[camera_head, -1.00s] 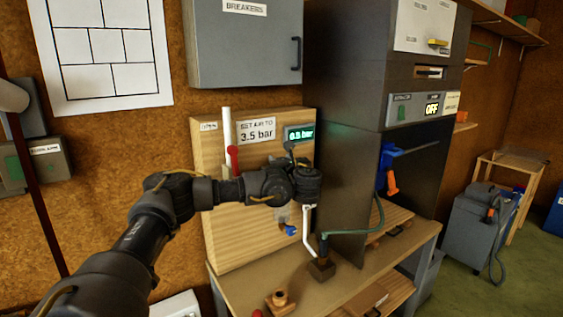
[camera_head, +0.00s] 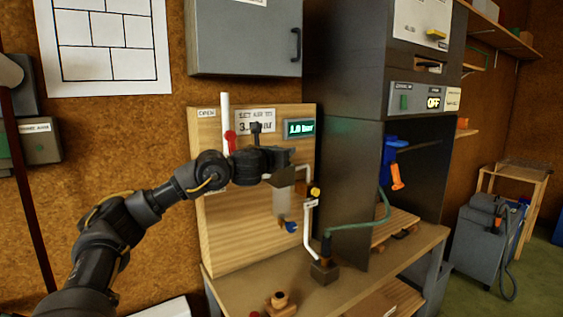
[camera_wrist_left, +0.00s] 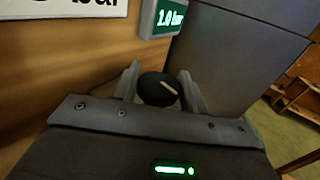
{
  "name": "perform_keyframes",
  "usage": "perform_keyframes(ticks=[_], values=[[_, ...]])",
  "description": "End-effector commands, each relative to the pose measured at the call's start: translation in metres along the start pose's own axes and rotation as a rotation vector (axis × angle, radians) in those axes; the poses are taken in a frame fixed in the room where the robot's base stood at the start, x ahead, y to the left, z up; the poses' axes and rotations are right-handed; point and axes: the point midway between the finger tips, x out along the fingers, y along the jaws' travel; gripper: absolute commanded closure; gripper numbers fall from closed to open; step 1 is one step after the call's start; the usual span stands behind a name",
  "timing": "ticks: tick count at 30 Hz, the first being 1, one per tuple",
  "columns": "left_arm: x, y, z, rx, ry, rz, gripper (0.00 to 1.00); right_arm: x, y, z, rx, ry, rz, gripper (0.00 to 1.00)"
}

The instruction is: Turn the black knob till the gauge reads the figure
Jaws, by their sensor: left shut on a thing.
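The black knob (camera_wrist_left: 158,90), with a pale pointer line on it, sits between the two fingers of my left gripper (camera_wrist_left: 159,79) in the left wrist view. The gripper is shut on it. In the head view the left gripper (camera_head: 292,168) is in front of the wooden board and hides the knob. The gauge (camera_head: 300,128) is a small green-lit display above the gripper; it reads 1.0 bar, also in the left wrist view (camera_wrist_left: 170,18). The sign (camera_head: 256,125), partly covered by my arm, gives the figure 3.5 bar. My right gripper is not in view.
A white pipe with a red lever (camera_head: 230,141) stands left of the sign. A blue fitting (camera_head: 290,226) is low on the board (camera_head: 232,225). A green hose (camera_head: 360,226) runs over the bench. A dark cabinet (camera_head: 345,190) stands close on the right.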

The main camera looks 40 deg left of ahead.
Motion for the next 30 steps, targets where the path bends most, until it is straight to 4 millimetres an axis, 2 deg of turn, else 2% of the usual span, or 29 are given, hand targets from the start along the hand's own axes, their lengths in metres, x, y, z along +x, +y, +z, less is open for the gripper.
perform_keyframes(ticks=[3, 12, 27, 28, 30], values=[[0.0004, 0.0016, -0.0032, 0.000, 0.002, -0.064, 0.80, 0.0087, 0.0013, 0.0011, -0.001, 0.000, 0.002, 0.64], [0.0005, 0.0001, -0.0010, 0.001, 0.002, -0.163, 0.80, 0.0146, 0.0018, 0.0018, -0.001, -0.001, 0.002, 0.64], [0.0008, -0.0005, -0.0001, 0.000, 0.001, -0.181, 0.80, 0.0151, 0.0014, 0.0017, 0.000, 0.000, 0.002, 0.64], [0.0008, -0.0005, -0.0001, 0.000, 0.001, -0.181, 0.56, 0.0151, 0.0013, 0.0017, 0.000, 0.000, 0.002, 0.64], [0.0008, -0.0005, -0.0001, 0.000, 0.001, -0.181, 0.47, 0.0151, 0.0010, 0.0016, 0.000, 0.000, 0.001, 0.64]])
